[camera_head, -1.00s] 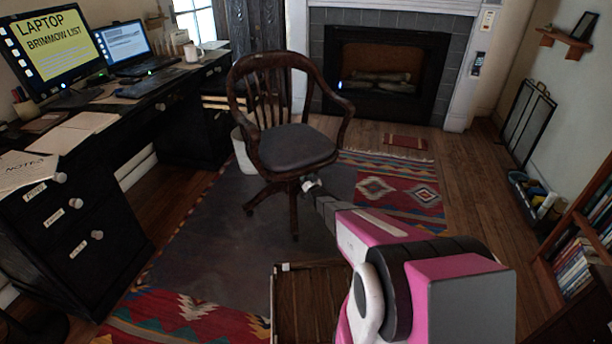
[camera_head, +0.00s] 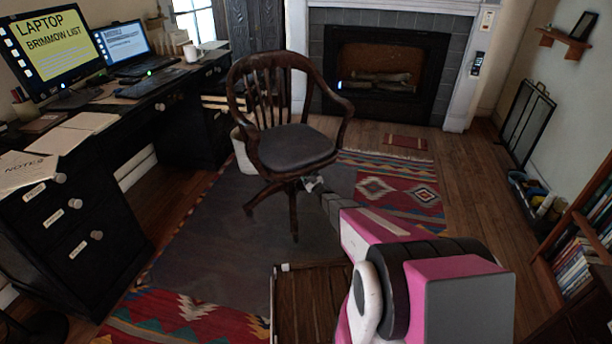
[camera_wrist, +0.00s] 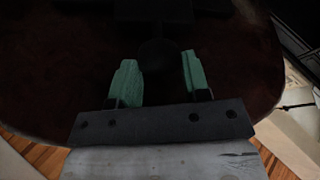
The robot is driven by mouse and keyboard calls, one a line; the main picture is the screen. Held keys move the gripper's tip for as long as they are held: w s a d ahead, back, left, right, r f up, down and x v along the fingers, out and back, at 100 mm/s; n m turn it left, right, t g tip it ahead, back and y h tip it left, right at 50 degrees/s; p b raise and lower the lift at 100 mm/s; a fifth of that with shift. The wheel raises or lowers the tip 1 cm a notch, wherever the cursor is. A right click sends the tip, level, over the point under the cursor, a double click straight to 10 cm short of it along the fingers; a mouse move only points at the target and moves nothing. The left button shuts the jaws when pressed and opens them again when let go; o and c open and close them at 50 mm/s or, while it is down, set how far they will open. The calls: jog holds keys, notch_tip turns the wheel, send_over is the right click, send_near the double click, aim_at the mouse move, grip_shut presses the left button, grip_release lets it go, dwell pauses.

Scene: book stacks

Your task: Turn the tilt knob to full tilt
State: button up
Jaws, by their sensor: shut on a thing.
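The wooden swivel chair (camera_head: 287,150) stands upright on the rug, its dark seat facing up. My gripper (camera_head: 313,184) reaches under the front right of the seat in the head view. In the wrist view, my gripper's green fingers (camera_wrist: 159,74) stand on either side of a dark rounded knob (camera_wrist: 157,54) under the brown seat underside. The fingers are shut on this knob. The knob is very dark, so its turn angle and any marking cannot be read. The seat and arm hide the knob in the head view. The seat looks about level.
A black desk (camera_head: 110,200) with drawers and screens runs along the left. A wooden crate-like box (camera_head: 305,305) stands below my arm. A fireplace (camera_head: 385,75) is behind the chair, and a bookshelf (camera_head: 575,255) is at the right.

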dwell(0.5)
jog(key=o, duration=0.9)
jog(key=shift+o, duration=0.2)
jog(key=v, duration=1)
jog(key=shift+s+d+f, duration=0.15)
jog(key=shift+s+d, duration=0.1)
jog(key=shift+s, duration=0.05)
